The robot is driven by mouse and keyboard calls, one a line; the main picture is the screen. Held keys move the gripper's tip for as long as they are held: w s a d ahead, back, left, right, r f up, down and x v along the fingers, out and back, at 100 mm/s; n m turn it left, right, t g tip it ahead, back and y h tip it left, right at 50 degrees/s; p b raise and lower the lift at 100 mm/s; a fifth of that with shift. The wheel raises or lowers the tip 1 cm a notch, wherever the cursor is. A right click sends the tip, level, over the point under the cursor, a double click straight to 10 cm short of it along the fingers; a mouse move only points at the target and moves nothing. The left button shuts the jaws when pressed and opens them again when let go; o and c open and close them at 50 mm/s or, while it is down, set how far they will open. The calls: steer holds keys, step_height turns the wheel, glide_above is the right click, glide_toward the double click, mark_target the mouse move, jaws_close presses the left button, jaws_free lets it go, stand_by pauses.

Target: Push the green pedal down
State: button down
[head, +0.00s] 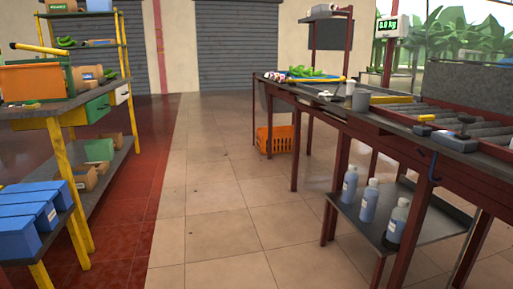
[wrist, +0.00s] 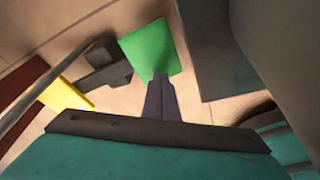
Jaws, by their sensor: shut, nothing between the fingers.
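The green pedal (wrist: 150,48) is a flat bright green plate in the upper middle of the wrist view, seen from above over the tiled floor. My gripper (wrist: 160,78) shows in the wrist view with its two dark fingers together and nothing between them. The fingertips overlap the near edge of the green pedal in the picture. I cannot tell whether they touch it or hover above it. Neither the green pedal nor my gripper shows in the head view.
A yellow plate (wrist: 65,95) lies left of the green pedal, with dark grey bars (wrist: 102,62) between them. A grey panel stands close on the right. In the head view, a long workbench (head: 300,93) stands right, shelves stand left, and the tiled aisle (head: 215,190) is clear.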

step_height(320, 180, up, 10)
steer(key=p, duration=0.7)
stand_by(0.7)
